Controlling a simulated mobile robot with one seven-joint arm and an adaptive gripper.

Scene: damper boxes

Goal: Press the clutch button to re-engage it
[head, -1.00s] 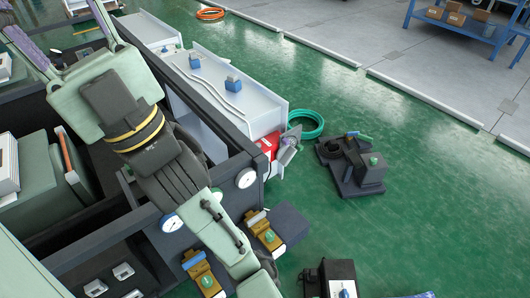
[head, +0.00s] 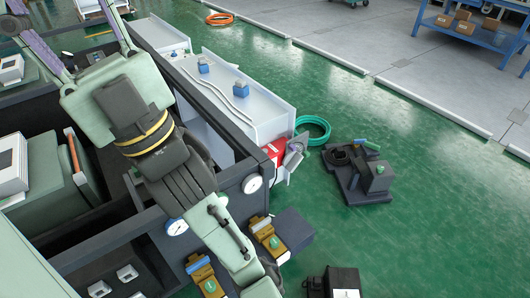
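My pale green arm (head: 128,108) crosses the left of the head view and runs down to the bottom edge. My gripper is not in view. Two brass-coloured actuators sit at the front of the dark frame beside the lower arm. A dark unit on the floor (head: 352,195) carries another green button (head: 380,170) and a blue-and-green handle. I cannot tell which button is the clutch button.
A dark frame (head: 235,169) with white gauges (head: 252,184) borders the arm. A grey duct (head: 262,107), a red box (head: 273,150) and a teal hose coil (head: 313,127) lie beyond. A black box (head: 340,281) stands at the bottom. Green floor on the right is clear.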

